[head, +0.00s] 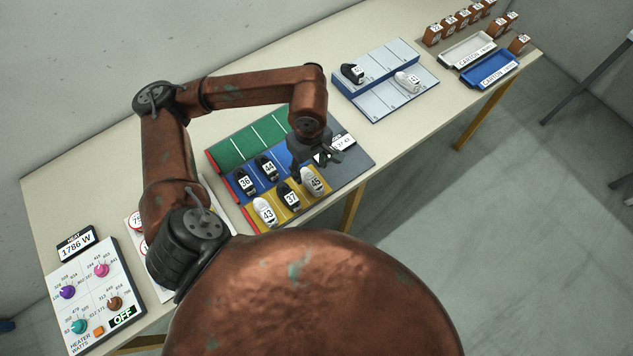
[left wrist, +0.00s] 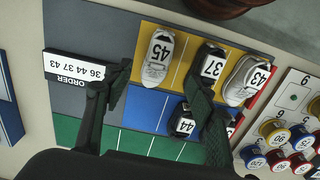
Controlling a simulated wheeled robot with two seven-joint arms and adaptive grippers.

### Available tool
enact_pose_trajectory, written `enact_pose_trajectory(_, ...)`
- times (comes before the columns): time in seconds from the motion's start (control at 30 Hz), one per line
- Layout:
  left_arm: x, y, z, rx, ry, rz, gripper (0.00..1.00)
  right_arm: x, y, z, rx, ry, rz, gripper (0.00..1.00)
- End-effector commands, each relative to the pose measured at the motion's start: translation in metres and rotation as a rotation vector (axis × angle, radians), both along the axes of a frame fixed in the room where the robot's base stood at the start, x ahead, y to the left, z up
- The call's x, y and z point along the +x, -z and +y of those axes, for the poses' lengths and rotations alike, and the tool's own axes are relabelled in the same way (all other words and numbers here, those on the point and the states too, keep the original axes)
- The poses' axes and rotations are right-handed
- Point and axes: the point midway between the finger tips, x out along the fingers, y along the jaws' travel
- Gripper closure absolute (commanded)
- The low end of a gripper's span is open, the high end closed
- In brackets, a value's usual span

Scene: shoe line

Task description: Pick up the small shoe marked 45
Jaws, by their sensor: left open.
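The white shoe marked 45 (head: 314,182) stands at the right end of the yellow row of a coloured board. In the left wrist view the shoe (left wrist: 158,58) shows between and beyond my fingers. My left gripper (head: 326,156) is open and empty, above the board and just behind the shoe in the head view. Its two spread fingers also show in the left wrist view (left wrist: 165,82). I see no contact with the shoe. My right gripper is not in view.
Black shoe 37 (head: 289,195) and white shoe 43 (head: 265,212) stand in the same row. Black shoes 36 (head: 245,181) and 44 (head: 267,168) are on the blue row. The green row (head: 246,142) is empty. An order card (left wrist: 80,68) reads 36 44 37 43.

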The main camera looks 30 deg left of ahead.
Motion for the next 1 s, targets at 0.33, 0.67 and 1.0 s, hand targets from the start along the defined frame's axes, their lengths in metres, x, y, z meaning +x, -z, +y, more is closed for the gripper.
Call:
enact_pose_trajectory(0.33, 0.002, 0.044, -0.004, -0.005, -0.002, 0.006, 0.49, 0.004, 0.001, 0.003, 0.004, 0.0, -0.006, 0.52)
enact_pose_trajectory(0.67, 0.003, 0.068, -0.004, -0.005, -0.002, 0.003, 0.49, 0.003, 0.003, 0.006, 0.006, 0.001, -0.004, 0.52)
enact_pose_trajectory(1.0, 0.003, 0.067, -0.004, -0.006, -0.003, 0.002, 0.63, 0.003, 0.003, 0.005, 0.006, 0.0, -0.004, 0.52)
